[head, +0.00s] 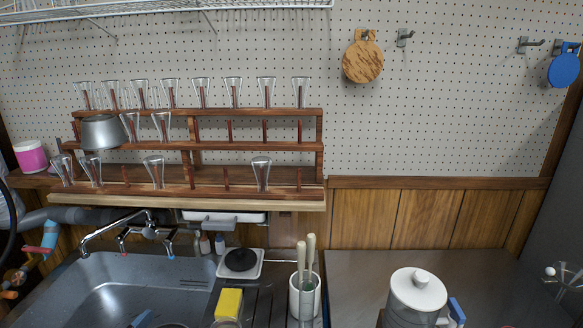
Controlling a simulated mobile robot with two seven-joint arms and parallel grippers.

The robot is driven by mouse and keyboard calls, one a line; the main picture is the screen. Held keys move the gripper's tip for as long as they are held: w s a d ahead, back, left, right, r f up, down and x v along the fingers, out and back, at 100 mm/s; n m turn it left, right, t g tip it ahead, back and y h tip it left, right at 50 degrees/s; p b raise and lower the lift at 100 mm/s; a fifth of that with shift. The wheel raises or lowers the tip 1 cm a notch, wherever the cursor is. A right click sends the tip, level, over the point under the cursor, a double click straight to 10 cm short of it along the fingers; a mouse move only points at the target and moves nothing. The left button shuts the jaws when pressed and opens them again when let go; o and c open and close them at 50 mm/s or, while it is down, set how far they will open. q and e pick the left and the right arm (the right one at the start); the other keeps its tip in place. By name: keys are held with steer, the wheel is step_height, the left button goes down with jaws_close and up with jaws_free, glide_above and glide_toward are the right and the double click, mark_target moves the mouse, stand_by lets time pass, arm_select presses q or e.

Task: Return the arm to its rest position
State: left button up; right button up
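Neither of my grippers can be made out in the head view, and no arm of mine can be clearly seen. Whether either gripper is open or holds something is hidden. The view faces a sink counter with a wooden glass rack (190,195) in front of a pegboard wall (440,110). Several clear flared glasses stand upside down or upright on the rack's pegs; I cannot tell which. A metal pot (103,133) hangs or rests at the rack's left end.
A sink (110,285) with a faucet (115,228) is at lower left. A yellow sponge (229,303), a white utensil holder (304,300) and a white-lidded container (417,290) stand in front. The grey counter (360,270) between holder and container is clear.

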arm_select(q)
steer(key=s+a+f+n+g+y, duration=0.2)
steer(key=s+f+n+g+y, duration=0.15)
steer(key=s, duration=0.25)
steer(key=s+a+f+n+g+y, duration=0.2)
steer(key=s+a+n+g+y, duration=0.1)
steer(key=s+y, duration=0.3)
steer(key=s+d+m+g+h, duration=0.1)
steer(key=s+d+g+h, duration=0.2)
steer(key=s+g, duration=1)
steer(key=w+f+m+t, duration=0.1)
steer(key=w+f+t, duration=0.2)
steer(key=f+t, duration=0.5)
steer(key=shift+d+f+t+h, duration=0.35)
steer(key=shift+t+h, duration=0.1)
steer(key=shift+t, duration=2.1)
steer(key=shift+w, duration=0.1)
